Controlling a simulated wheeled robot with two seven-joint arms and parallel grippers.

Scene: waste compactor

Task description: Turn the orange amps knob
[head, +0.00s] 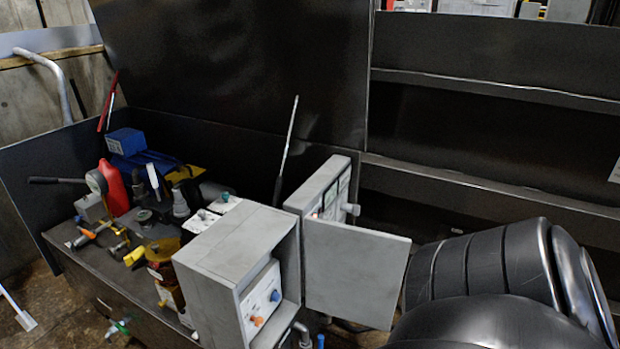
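The small orange knob (257,321) sits low on the white panel (262,300) inside an open grey control box (215,260). A blue knob (275,296) is on the same panel, above and to the right of it. The panel is seen at a steep angle, and its lettering is too small to read. The box's grey door (352,272) stands open to the right. Neither of my grippers is in view.
A second grey box (325,188) stands behind the open door. Left of the control box, a dark bench (130,280) holds a red bottle (113,187), a blue item (126,142) and valves. Large black rounded segments (500,265) fill the lower right.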

